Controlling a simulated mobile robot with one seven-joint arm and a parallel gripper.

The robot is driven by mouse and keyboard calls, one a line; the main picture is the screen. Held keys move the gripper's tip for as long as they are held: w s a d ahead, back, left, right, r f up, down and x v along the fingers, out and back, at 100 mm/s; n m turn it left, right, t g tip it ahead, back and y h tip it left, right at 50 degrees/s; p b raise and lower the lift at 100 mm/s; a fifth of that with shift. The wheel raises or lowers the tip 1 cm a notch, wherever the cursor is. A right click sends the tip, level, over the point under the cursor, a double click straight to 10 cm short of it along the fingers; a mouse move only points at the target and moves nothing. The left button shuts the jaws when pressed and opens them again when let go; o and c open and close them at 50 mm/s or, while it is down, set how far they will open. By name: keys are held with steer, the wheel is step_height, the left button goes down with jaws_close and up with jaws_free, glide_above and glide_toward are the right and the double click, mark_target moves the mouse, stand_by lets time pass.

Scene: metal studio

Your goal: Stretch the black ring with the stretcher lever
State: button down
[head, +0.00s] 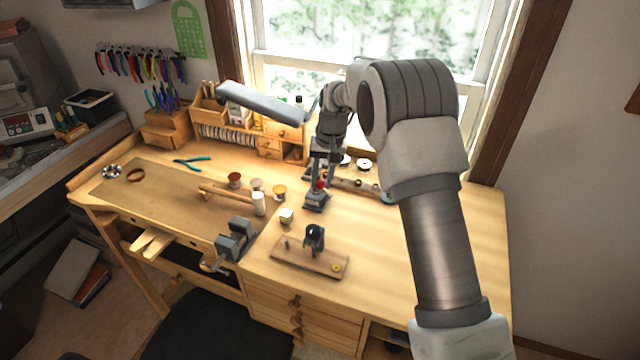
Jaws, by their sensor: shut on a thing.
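My gripper (319,180) points down over the middle of the bench. It is shut at the upright grey tool with a small red part (321,186), which looks like the stretcher lever. The tool's dark grey base (315,203) stands on the bench top just below my fingers. My fingers and wrist hide most of the lever, so its tilt cannot be told. I cannot make out the black ring; it is too small or hidden behind the gripper and tool.
The wooden workbench (390,260) has free room at its right. A wooden board with a dark fixture (314,238) and a vise (235,240) are in front. Small jars (279,191) stand left of the tool. A grey lamp (262,103) hangs over the back organizer.

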steer(key=shift+w+d, duration=0.25)
steer(key=shift+d, duration=0.15)
steer(key=c, duration=0.6)
jaws_free()
steer(key=shift+f, duration=0.1)
steer(key=shift+c, duration=0.2)
steer(key=shift+a, duration=0.1)
steer(key=shift+r, duration=0.2)
steer(key=shift+r, duration=0.3)
step_height(320, 180, up, 16)
steer(key=d+b, duration=0.1)
steer(key=d, duration=0.1)
steer(key=shift+s+d+r, duration=0.2)
steer(key=shift+s, duration=0.25)
steer(key=shift+f, duration=0.1)
